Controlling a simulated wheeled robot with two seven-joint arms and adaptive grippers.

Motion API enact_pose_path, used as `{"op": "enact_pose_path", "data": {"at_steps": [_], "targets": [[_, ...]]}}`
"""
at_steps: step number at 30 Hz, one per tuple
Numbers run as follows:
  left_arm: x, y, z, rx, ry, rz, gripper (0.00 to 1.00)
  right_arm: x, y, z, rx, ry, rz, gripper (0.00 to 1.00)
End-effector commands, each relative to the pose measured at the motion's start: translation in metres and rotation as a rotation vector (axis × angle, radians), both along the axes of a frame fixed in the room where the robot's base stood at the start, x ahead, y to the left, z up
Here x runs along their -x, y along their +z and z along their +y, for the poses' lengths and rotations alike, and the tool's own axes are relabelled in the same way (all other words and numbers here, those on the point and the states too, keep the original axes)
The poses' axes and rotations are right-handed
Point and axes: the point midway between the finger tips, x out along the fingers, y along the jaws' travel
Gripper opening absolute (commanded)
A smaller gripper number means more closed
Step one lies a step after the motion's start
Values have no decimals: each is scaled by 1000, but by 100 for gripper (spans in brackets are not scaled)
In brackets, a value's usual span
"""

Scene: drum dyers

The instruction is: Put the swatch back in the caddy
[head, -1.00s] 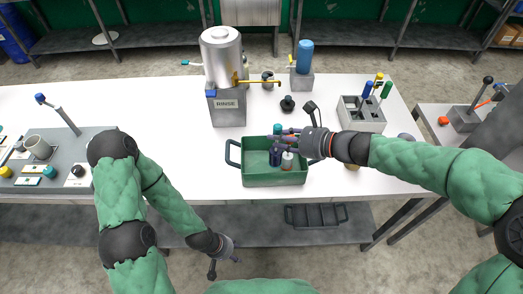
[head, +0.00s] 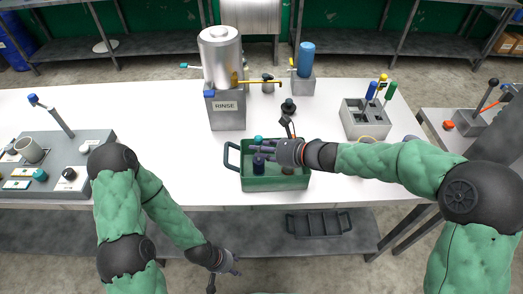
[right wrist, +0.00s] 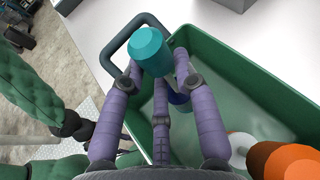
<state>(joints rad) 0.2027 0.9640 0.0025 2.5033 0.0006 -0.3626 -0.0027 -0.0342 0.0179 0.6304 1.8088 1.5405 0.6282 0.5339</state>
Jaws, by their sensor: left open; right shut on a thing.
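The green caddy (head: 275,184) stands near the table's front edge, with a dark handle at its left end. My right gripper (head: 263,150) is over its left part, shut on a teal-topped bottle (head: 258,139) with a dark blue lower part. In the right wrist view the fingers (right wrist: 158,82) close around it, and its teal top (right wrist: 150,50) is beside the caddy's handle (right wrist: 122,38). I cannot tell whether it touches the caddy floor (right wrist: 245,95). I cannot make out a cloth swatch. My left gripper (head: 226,268) is open and empty, low in front of the table.
A white item (right wrist: 240,148) and an orange-topped item (right wrist: 285,160) are in the caddy's other part. The RINSE tank (head: 225,80) stands behind it. A grey holder (head: 365,122) with coloured handles is at right, a control panel (head: 60,150) at left.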

Motion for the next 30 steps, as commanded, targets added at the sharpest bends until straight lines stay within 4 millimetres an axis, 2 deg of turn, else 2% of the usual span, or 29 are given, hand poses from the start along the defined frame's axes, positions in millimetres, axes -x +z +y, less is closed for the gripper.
{"op": "enact_pose_path", "data": {"at_steps": [10, 11, 12, 25, 30], "targets": [[0, -3, 0, 0, 0, 0, 46, 0, -2, 0, -1, 0, -2, 0], [0, -3, 0, 0, 0, 0, 46, 0, -2, 0, 0, 0, -2, 36], [0, -2, 0, 0, 0, 0, 46, 0, -1, 0, 0, 0, -2, 40], [0, 3, 0, 0, 0, 0, 46, 0, 4, 0, 0, 0, -2, 40], [0, 13, 0, 0, 0, 0, 46, 12, 16, -23, 0, -5, -1, 40]]}}
